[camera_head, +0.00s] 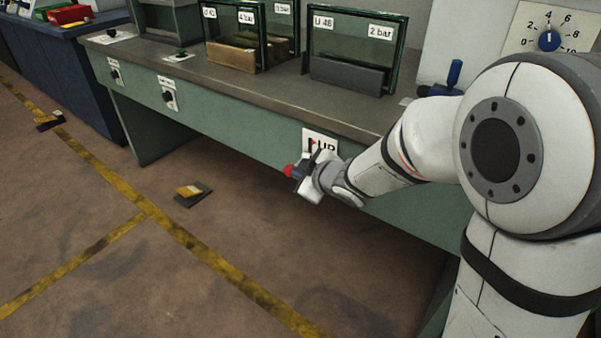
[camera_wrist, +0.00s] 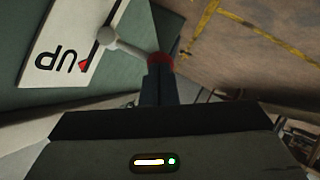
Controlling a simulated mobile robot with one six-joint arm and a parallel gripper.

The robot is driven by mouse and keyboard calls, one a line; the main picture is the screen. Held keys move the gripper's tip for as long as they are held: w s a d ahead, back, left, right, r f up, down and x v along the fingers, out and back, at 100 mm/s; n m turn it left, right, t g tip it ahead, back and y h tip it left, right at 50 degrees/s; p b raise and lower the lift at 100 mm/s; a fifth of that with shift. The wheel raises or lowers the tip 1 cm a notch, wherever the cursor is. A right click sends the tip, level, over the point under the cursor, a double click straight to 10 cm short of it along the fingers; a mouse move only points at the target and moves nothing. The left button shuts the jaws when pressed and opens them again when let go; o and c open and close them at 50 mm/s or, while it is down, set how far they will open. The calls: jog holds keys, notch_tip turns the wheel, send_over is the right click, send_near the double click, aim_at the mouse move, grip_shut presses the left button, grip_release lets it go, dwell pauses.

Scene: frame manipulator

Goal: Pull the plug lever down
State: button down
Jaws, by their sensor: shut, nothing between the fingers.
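The plug lever (camera_wrist: 133,48) is a pale rod with a rounded end and a red knob (camera_wrist: 161,61). It stands out in front of a white plate (camera_wrist: 62,48) marked UP with a small red mark. The red knob (camera_head: 289,171) also shows in the head view, at my fingertips below the bench top. My gripper (camera_wrist: 158,76) is shut and empty, its dark fingers right beside the knob and covering part of it. I cannot tell whether they touch. In the head view my gripper (camera_head: 299,173) sits just in front of the UP plate (camera_head: 321,145).
The green bench (camera_head: 230,122) carries glass-fronted boxes labelled 2 bar (camera_head: 352,55) and 4 bar (camera_head: 236,40). A blue-handled valve (camera_head: 454,75) and a dial (camera_head: 549,39) are at the right. The floor in front is open, with yellow lines (camera_head: 185,235) and a small dark-and-yellow object (camera_head: 194,193).

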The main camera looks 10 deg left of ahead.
jog(key=shift+r, duration=0.1)
jog(key=w+d+r+p+v, duration=0.1)
jog(key=p+v, duration=0.6)
jog(key=v, duration=0.7)
jog(key=shift+w+p, duration=0.3)
jog(key=shift+a, duration=0.1)
